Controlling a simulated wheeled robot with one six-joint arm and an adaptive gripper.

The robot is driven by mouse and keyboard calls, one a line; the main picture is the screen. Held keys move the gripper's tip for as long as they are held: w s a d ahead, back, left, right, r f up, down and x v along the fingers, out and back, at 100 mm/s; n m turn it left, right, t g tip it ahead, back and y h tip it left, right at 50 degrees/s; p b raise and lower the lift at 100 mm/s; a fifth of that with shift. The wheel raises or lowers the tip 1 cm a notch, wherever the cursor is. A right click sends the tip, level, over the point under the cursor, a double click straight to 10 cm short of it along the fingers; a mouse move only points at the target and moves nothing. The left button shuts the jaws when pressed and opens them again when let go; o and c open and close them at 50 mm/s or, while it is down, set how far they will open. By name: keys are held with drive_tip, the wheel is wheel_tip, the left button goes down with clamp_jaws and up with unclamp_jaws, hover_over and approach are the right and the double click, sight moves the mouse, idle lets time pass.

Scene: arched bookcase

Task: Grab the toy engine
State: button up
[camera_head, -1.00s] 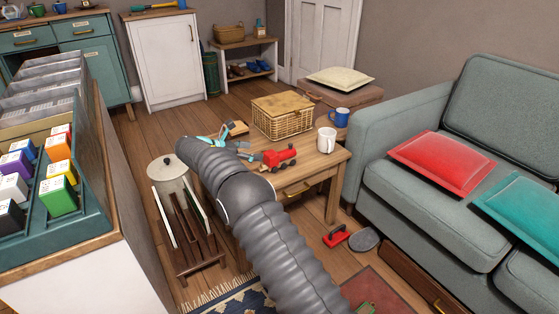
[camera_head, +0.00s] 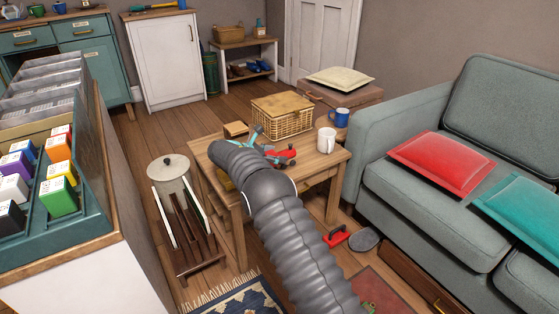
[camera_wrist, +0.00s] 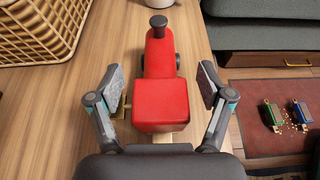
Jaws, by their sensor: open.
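The toy engine (camera_wrist: 160,98) is red with a black funnel and stands upright on the small wooden table. In the head view the toy engine (camera_head: 287,160) is partly hidden behind my arm and gripper. My gripper (camera_wrist: 162,88) is open in the wrist view, with one padded finger on each side of the engine's red cab and gaps showing between. In the head view my gripper (camera_head: 262,150) is over the table at the engine and partly hidden by my arm.
A wicker basket (camera_head: 282,117) stands behind the engine, with a white mug (camera_head: 326,141) to the right. A wooden block (camera_head: 236,129) lies at the table's back left. The grey sofa (camera_head: 385,140) stands close to the table's right.

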drive_tip(key=c, duration=1.3)
drive_tip(key=shift+r, duration=0.1)
drive_tip(key=shift+c, duration=0.8)
drive_tip(key=shift+r, duration=0.1)
